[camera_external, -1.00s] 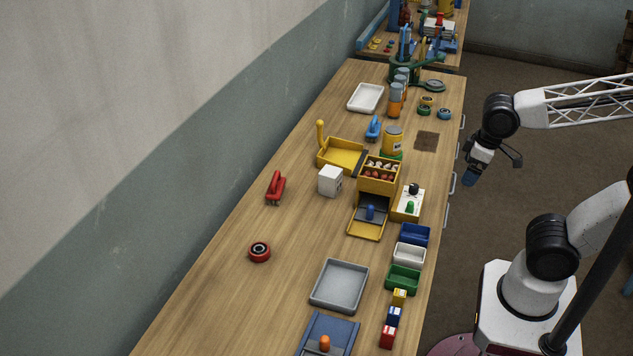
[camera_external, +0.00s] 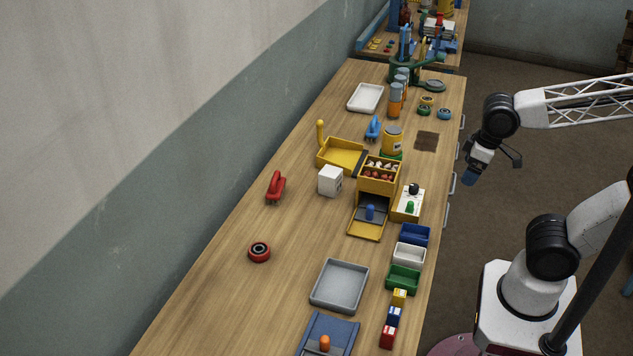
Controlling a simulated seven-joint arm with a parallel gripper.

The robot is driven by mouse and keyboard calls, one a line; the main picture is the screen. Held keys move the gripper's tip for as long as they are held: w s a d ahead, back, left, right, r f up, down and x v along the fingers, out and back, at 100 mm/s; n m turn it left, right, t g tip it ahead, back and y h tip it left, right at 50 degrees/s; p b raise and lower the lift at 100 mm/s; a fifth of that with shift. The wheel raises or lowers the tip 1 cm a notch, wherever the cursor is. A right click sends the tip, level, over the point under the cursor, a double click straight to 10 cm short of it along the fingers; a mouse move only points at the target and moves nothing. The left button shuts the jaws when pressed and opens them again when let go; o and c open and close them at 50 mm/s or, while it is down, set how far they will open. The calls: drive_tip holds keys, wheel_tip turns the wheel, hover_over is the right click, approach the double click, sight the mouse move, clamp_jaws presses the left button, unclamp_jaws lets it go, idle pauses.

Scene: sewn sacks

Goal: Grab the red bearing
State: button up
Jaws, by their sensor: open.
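The red bearing (camera_external: 259,252) is a small red ring with a dark centre. It lies flat on the wooden bench, towards the wall side, left of the grey tray. My gripper (camera_external: 492,170) is open and empty. It hangs in the air off the right edge of the bench, far from the bearing, at the upper right of it in the picture.
On the wooden bench (camera_external: 215,300) stand a grey tray (camera_external: 340,287), a white box (camera_external: 330,181), a red handled tool (camera_external: 275,187), a yellow box with a drawer (camera_external: 378,178) and small coloured bins (camera_external: 409,255). The bench around the bearing is clear.

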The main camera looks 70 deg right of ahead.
drive_tip(key=n+g, duration=0.3)
drive_tip(key=n, duration=2)
hover_over(260, 249)
drive_tip(key=f, duration=1.5)
drive_tip(key=shift+s+d, duration=0.1)
drive_tip(key=shift+s, duration=0.15)
drive_tip(key=shift+w+a+f+n, duration=0.2)
drive_tip(key=shift+a+n, duration=0.05)
drive_tip(key=shift+n, duration=0.15)
drive_tip(key=shift+f, duration=1.3)
